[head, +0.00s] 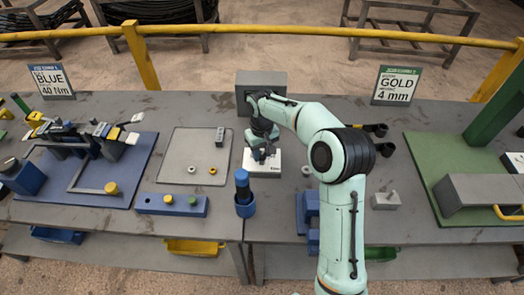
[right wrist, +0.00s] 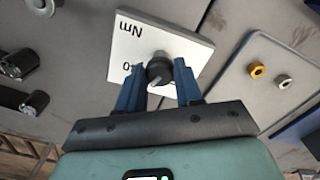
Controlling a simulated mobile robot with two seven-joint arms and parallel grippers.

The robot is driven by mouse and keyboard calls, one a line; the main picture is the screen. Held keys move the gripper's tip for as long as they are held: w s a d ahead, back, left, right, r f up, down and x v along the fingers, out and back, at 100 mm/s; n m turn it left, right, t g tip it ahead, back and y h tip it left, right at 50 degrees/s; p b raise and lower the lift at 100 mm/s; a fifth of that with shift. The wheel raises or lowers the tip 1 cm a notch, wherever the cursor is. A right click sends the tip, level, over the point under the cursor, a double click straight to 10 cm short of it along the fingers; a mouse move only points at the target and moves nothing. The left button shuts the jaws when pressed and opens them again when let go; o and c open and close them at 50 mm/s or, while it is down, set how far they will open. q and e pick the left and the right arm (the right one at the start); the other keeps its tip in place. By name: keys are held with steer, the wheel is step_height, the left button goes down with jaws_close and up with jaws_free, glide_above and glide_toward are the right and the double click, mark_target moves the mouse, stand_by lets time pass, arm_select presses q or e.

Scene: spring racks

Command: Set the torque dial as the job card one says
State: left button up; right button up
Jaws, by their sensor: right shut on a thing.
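The torque dial is a white plate (head: 262,170) with a dark round knob, in the middle of the bench in the head view. In the right wrist view the plate (right wrist: 190,45) shows "Nm" and part of a number; the other markings are hidden. My right gripper (head: 262,150) is over the plate, pointing down. In the wrist view its blue fingers (right wrist: 160,80) are shut on the knob (right wrist: 160,66). A blue-headed card (head: 51,81) at the left reads "BLUE 40 Nm". A green-headed card (head: 397,85) at the right reads "GOLD 4 mm". Their header lines are too small to read.
A grey box (head: 259,84) stands behind the plate. A grey tray (head: 180,172) with small rings lies to the left. A blue holder with a dark-blue handle (head: 243,190) stands in front. A yellow rail (head: 300,33) runs behind the bench.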

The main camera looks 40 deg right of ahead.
mark_target(262, 155)
arm_select(q)
steer(key=shift+w+r, duration=0.3)
steer(key=shift+r, duration=0.15)
arm_select(e)
steer(key=m, duration=0.5)
steer(key=shift+m, duration=0.3)
arm_select(q)
steer(key=shift+p, duration=0.3)
arm_select(e)
steer(key=o, duration=1)
steer(key=shift+o, duration=0.2)
arm_select(q)
steer(key=shift+w+r+p, duration=0.85)
steer(key=shift+w+r, duration=0.3)
arm_select(e)
step_height(262, 155, up, 13)
steer(key=shift+r, duration=0.15)
arm_select(q)
steer(key=shift+s, duration=0.1)
